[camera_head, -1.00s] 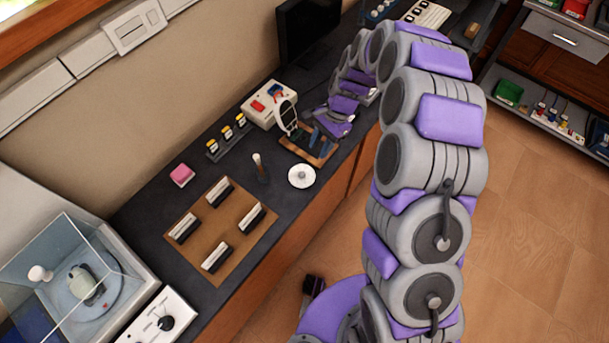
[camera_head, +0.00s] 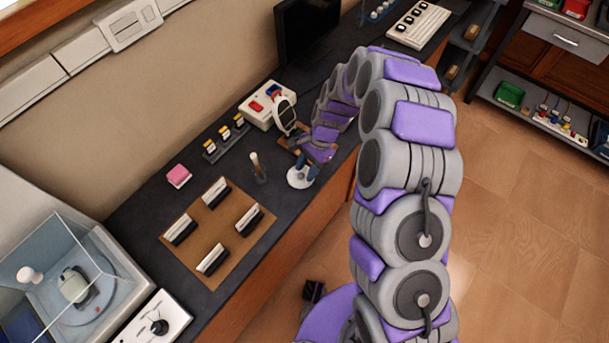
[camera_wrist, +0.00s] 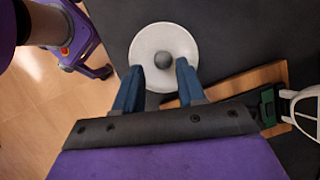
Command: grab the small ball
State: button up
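The small ball (camera_wrist: 164,60) is grey and sits at the middle of a round white dish (camera_wrist: 148,43) on the dark counter. In the wrist view my gripper (camera_wrist: 159,77) is open, its two blue fingers apart. The ball shows just beyond the fingertips and between their lines, with no contact visible. In the head view my gripper (camera_head: 303,176) is over the white dish (camera_head: 298,184), and the ball there is hidden or too small to tell.
A wooden board (camera_wrist: 240,88) lies beside the dish, with a white-rimmed mirror-like object (camera_head: 285,110) by it. A dark upright holder (camera_head: 259,169) stands left of the dish. A brown mat (camera_head: 207,243) carries several black-and-white blocks. The counter's front edge is close to the dish.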

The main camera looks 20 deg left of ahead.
jog(key=shift+o, duration=0.2)
jog(key=shift+s+a+f, duration=0.3)
jog(key=shift+f, duration=0.1)
jog(key=shift+s, duration=0.1)
jog(key=shift+c, duration=0.8)
jog(key=shift+s+d+f, duration=0.1)
jog(key=shift+s+d, duration=0.1)
jog(key=shift+d, duration=0.05)
jog(key=c, duration=0.4)
jog(key=shift+a+f, duration=0.15)
jog(key=shift+a, duration=0.05)
grip_shut()
jog(key=shift+a+f, duration=0.1)
jog(key=shift+a, duration=0.5)
jog(key=shift+w+d, duration=0.1)
jog(key=shift+d, duration=0.2)
jog(key=shift+a+r, duration=0.1)
jog(key=shift+r, duration=0.15)
